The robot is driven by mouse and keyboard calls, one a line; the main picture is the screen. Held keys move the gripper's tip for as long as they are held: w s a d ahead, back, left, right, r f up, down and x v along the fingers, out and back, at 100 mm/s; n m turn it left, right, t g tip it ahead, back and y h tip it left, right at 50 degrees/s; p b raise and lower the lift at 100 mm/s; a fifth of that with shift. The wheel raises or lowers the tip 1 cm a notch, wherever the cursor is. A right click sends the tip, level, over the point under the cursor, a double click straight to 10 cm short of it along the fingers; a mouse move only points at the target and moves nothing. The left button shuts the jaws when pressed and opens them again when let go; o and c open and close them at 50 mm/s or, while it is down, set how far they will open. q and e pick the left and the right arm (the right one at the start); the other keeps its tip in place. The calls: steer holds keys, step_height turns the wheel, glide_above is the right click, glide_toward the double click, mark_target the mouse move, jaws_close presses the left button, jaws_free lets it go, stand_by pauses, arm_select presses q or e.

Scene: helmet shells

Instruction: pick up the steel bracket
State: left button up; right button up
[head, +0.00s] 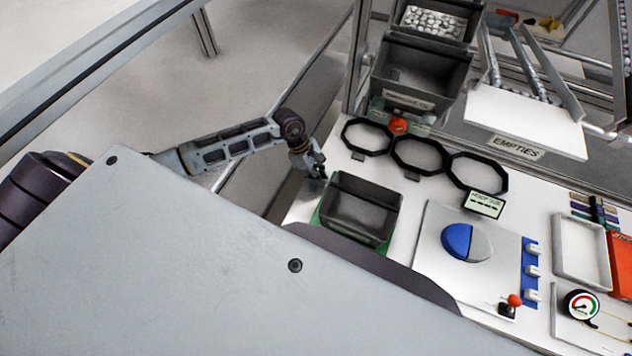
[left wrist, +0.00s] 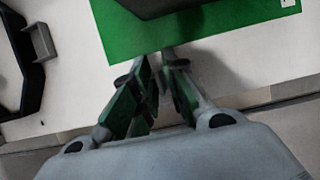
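I cannot make out a steel bracket in either view. A dark grey bin (head: 357,212) stands on a green mat (head: 318,217) at the left end of the white bench. The inside of the bin is dark, and I cannot tell what lies in it. My left gripper (head: 318,171) is just beyond the bin's upper left corner in the head view. In the left wrist view its fingertips (left wrist: 160,60) sit over the edge of the green mat (left wrist: 125,42), a narrow gap apart, with nothing visible between them. My right gripper is not in view.
Black octagonal rings (head: 418,154) lie behind the bin. Right of it are a white plate with a blue-and-grey disc (head: 467,243), a white tray (head: 580,250) and a gauge (head: 580,305). Stacked grey bins (head: 415,75) and a chute marked EMPTIES (head: 525,120) stand at the back.

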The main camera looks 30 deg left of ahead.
arm_select(q)
jaws_close()
steer(key=shift+r, duration=0.15)
steer(key=shift+r, duration=0.55)
steer(key=shift+r+b, duration=0.9)
steer(key=shift+r, duration=3.45)
